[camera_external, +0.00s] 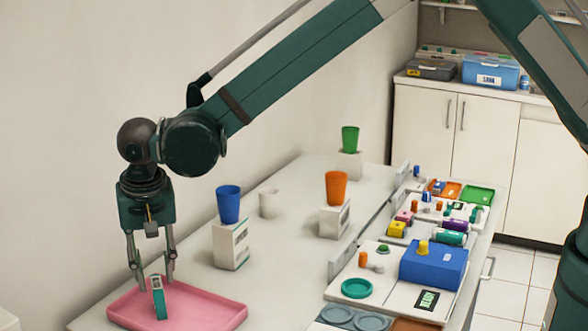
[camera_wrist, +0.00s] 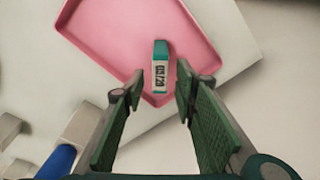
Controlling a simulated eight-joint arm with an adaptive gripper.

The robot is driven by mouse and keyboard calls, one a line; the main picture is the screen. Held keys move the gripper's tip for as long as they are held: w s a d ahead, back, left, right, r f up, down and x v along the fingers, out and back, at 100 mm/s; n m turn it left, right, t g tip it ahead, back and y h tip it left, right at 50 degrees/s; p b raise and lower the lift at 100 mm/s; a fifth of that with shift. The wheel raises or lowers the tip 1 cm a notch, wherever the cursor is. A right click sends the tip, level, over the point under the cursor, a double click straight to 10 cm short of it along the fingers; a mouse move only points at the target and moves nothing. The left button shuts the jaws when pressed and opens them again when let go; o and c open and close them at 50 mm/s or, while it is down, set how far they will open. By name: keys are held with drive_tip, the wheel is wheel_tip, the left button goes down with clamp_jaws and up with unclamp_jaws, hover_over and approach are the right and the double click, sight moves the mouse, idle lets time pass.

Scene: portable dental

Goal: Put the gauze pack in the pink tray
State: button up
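A small green and white pack with a dark printed label, which looks like the gauze pack (camera_external: 158,300), is upright or slightly tilted within the outline of the pink tray (camera_external: 215,312). In the wrist view the pack (camera_wrist: 160,68) shows over the floor of the pink tray (camera_wrist: 110,35), near one corner. My gripper (camera_external: 155,286) is above the tray, pointing down. Its fingers (camera_wrist: 157,95) are apart, with the pack just beyond and between the tips and a gap on each side. I cannot tell whether the pack fully rests on the tray floor.
A blue cup (camera_external: 228,204) on a white box (camera_external: 231,246) stands right of my gripper. A white cup (camera_external: 269,203), an orange cup (camera_external: 336,188) and a green cup (camera_external: 350,139) stand farther back. A blue box (camera_external: 433,264) and small items crowd the right side.

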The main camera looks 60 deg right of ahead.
wheel_tip(320, 180, up, 8)
drive_tip(key=shift+s+a, duration=0.4)
idle(0.6)
drive_tip(key=s+d+r+n+t+y, duration=0.1)
drive_tip(key=s+d+r+n, duration=0.1)
drive_tip(key=s+d+r, duration=0.85)
drive_tip(key=s+d+r+n+t, duration=0.2)
drive_tip(key=s+d+r, duration=0.6)
drive_tip(key=d+r, duration=0.55)
drive_tip(key=s+d+r+n+t, duration=0.1)
drive_tip(key=s+d, duration=0.4)
drive_tip(key=s, duration=0.2)
drive_tip(key=s+d+r+n, duration=0.1)
drive_tip(key=s+d+n, duration=0.1)
drive_tip(key=s+d, duration=0.4)
drive_tip(key=s+d+f+n+t, duration=0.1)
drive_tip(key=s+d+f, duration=0.1)
drive_tip(key=s, duration=0.6)
drive_tip(key=s+d+f+n+t, duration=0.1)
drive_tip(key=s+d+f, duration=0.2)
drive_tip(key=s, duration=0.5)
drive_tip(key=shift+f, duration=0.25)
